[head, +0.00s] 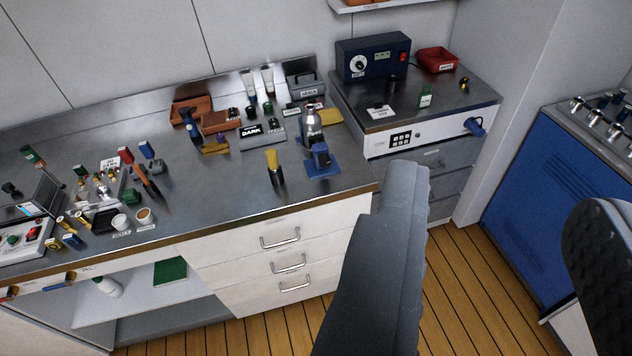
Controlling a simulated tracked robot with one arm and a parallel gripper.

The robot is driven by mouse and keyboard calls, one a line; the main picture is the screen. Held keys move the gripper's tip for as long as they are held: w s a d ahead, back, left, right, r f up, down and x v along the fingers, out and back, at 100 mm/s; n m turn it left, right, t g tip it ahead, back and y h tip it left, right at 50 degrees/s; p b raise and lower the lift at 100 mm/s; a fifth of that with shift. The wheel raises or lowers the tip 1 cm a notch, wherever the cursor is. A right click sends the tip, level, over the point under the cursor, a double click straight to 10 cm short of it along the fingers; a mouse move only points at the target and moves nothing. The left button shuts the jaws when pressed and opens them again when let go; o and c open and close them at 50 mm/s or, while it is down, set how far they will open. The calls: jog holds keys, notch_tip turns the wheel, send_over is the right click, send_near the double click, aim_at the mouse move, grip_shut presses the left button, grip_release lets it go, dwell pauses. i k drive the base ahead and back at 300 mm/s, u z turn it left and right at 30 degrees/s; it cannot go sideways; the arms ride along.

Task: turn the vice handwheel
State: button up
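A small blue device with a flat base (321,165) stands near the front edge of the steel bench and looks like the vice. A silver upright part (312,122) rises from it. I cannot make out a separate handwheel on it at this size. My gripper (503,192) is open, with its two dark fingers wide apart at the lower right and nothing between them. It is in front of the bench, over the floor, to the right of the blue device and apart from it.
A yellow-topped brush (275,167) stands just left of the blue device. A white panel unit (432,134) with a keypad and a blue handle (475,126) adjoins the bench at right. A blue cabinet (551,166) stands far right. Wooden floor (462,282) between is clear.

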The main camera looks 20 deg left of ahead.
aim_at(325, 161)
jog(key=u, duration=0.25)
jog(key=i, duration=1.05)
jog(key=z, duration=0.25)
